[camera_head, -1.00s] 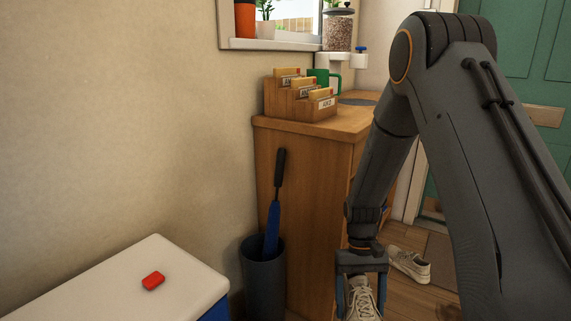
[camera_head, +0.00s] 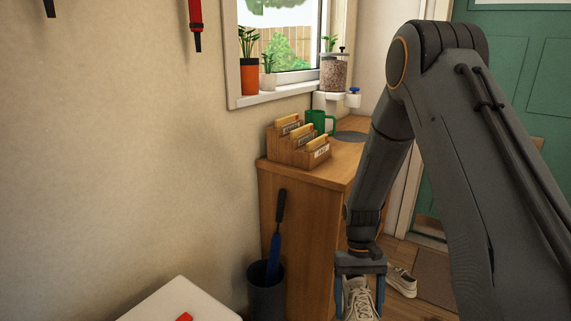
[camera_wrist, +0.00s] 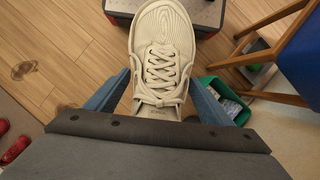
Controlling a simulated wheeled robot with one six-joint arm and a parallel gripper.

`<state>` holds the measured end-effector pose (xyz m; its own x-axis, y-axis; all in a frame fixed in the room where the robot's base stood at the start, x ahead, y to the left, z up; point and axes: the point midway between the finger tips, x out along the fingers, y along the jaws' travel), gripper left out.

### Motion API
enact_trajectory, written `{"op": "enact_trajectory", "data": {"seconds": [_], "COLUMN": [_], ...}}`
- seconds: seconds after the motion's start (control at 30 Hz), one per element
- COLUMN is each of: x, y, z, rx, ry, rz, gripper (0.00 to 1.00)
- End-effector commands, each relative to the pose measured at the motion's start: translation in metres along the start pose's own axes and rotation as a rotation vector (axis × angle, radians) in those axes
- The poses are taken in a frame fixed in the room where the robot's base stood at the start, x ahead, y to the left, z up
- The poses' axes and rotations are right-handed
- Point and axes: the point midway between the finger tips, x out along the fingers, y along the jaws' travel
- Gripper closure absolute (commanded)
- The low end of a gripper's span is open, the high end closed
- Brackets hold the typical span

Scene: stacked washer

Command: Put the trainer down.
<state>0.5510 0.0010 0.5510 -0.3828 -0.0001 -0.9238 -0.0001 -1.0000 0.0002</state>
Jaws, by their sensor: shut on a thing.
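The trainer (camera_head: 359,300) is off-white with laces and hangs below my gripper (camera_head: 360,292) at the lower middle of the head view. In the wrist view the same trainer (camera_wrist: 162,60) points away, laces up. My gripper (camera_wrist: 158,98) is shut on it, one blue finger on each side. A wooden floor shows below it; the gap to the floor cannot be told. A second off-white trainer (camera_head: 402,282) rests on the floor behind, near the door mat.
A wooden cabinet (camera_head: 308,230) with a letter rack (camera_head: 298,147) stands beside a dark bin (camera_head: 267,292). A white-topped box (camera_head: 155,306) is at lower left. The wrist view shows a green crate (camera_wrist: 232,97), wooden-legged furniture (camera_wrist: 272,28), red shoes (camera_wrist: 14,150) and open floor at left.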

Motion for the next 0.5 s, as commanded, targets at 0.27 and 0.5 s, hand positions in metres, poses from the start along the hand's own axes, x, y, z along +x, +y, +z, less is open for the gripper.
{"op": "enact_trajectory", "data": {"seconds": [0.27,0.5], "x": [-0.043,-0.075], "y": [0.0,0.0], "z": [0.035,0.062], "rx": [0.0,0.0], "ry": [0.0,0.0], "rz": [0.0,0.0], "gripper": [0.59,0.59]}}
